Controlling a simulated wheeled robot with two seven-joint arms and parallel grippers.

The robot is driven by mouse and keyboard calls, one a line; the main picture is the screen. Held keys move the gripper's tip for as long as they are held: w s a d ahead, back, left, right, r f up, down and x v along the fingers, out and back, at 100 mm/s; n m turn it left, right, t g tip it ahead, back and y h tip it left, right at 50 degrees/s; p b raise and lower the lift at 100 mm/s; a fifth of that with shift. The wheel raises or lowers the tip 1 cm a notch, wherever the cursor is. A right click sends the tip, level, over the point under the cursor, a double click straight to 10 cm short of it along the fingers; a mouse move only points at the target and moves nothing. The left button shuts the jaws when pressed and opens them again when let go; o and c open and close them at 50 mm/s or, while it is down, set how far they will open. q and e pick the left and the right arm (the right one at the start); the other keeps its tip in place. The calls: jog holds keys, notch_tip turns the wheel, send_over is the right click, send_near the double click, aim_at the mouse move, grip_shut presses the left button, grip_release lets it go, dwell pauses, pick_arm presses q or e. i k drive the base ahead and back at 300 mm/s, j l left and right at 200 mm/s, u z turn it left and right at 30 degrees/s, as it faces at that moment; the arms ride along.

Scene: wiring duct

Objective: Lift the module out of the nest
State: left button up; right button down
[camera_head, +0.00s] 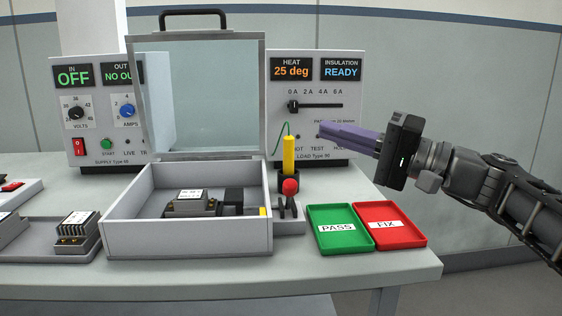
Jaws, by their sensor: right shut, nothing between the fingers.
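The module (190,203) is a small block with a white label and brass-coloured terminals. It sits in the dark nest (233,202) inside the grey test box (188,243), whose clear lid (203,95) stands open at the back. My right gripper (322,130) comes in from the right, its purple fingers shut and empty. It is held above the table, in front of the load unit and to the right of the box, apart from the module. The lower part of the module is partly hidden by the box's front wall. My left gripper is not in view.
A green PASS tray (341,241) and a red FIX tray (391,236) lie right of the box. A yellow probe (289,155) and a red-knobbed lever (289,188) stand beside it. A grey tray at left holds another module (76,230). Supply and load units (305,110) stand behind.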

aim_at(191, 203)
jog(key=k+l, duration=0.15)
jog(key=l, duration=0.2)
jog(key=k+l, duration=0.15)
jog(key=l, duration=0.25)
jog(key=k+l, duration=0.1)
jog(key=l, duration=0.25)
